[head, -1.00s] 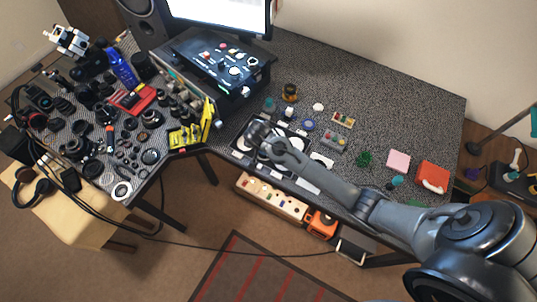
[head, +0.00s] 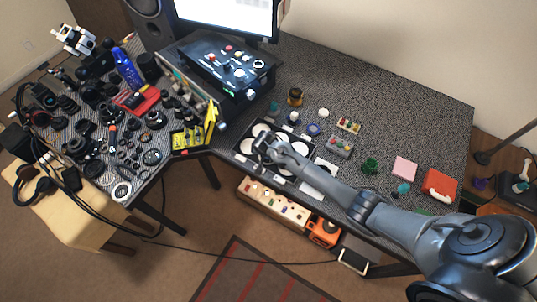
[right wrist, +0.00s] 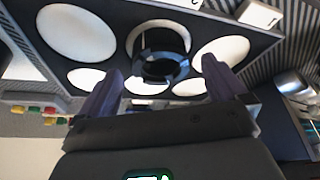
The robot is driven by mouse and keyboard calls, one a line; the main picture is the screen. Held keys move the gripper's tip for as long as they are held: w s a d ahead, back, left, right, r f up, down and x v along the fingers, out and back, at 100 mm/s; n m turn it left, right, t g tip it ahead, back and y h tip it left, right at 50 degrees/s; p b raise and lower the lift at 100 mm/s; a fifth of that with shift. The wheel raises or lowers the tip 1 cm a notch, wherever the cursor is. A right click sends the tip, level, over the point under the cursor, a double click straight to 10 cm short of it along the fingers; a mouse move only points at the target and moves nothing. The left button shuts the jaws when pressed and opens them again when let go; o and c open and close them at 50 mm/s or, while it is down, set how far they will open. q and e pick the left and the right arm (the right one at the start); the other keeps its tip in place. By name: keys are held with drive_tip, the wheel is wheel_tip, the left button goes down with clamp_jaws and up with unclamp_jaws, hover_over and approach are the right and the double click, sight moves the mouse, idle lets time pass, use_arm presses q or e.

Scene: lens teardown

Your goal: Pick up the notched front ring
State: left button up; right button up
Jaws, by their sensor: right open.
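The notched front ring (right wrist: 161,66) is a small black ring with notches in its rim, in the upper middle of the right wrist view. It sits at one of the white round spots of a black tray (right wrist: 112,28). My right gripper (right wrist: 163,84) is open, with one finger on each side of the ring in that view. I see no finger contact, and the height gap is hard to judge. In the head view my right gripper (head: 266,146) is over the tray (head: 240,152) and hides the ring. My left gripper is not in view.
A grey button box (head: 340,147), a brown jar (head: 295,97) and a blue-rimmed round part (head: 313,129) stand behind and right of the tray. Camera parts crowd the left bench. The back right of the table is clear.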

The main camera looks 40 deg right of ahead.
drive_tip(key=shift+w+d+f, duration=0.15)
drive_tip(key=shift+w+f, duration=0.05)
drive_tip(key=shift+f, duration=0.2)
drive_tip(key=c, duration=1.1)
drive_tip(key=shift+r, duration=0.1)
